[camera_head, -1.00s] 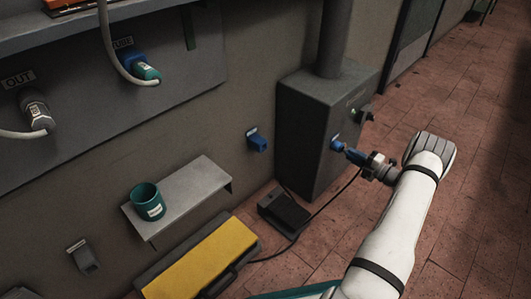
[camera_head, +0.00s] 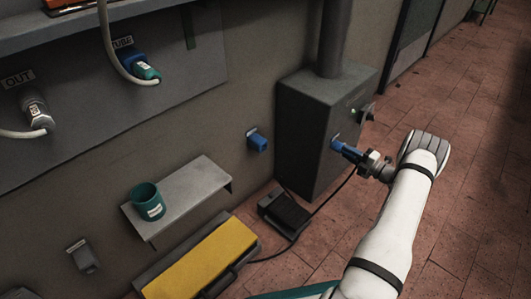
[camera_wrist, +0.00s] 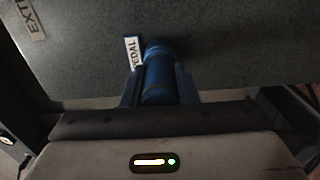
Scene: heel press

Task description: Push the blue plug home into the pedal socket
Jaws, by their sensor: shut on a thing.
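The blue plug (camera_head: 351,153) is held in my gripper (camera_head: 366,159), which is shut on it. In the wrist view the plug (camera_wrist: 158,78) lies between my two fingers (camera_wrist: 160,96), its far end against the grey face of the machine box. In the head view the plug's tip is at the blue pedal socket (camera_head: 335,139) on the box's side. A label reading PEDAL (camera_wrist: 132,52) sits beside the plug. How deep the plug sits cannot be told, as the plug hides the socket opening. A dark cable (camera_head: 335,193) hangs from the plug side.
The grey machine box (camera_head: 305,135) stands against the wall. A black foot pedal (camera_head: 284,213) lies on the floor beside it. A yellow-topped case (camera_head: 202,262) and a shelf (camera_head: 196,187) with a teal cup (camera_head: 147,202) are left. The floor at right is clear.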

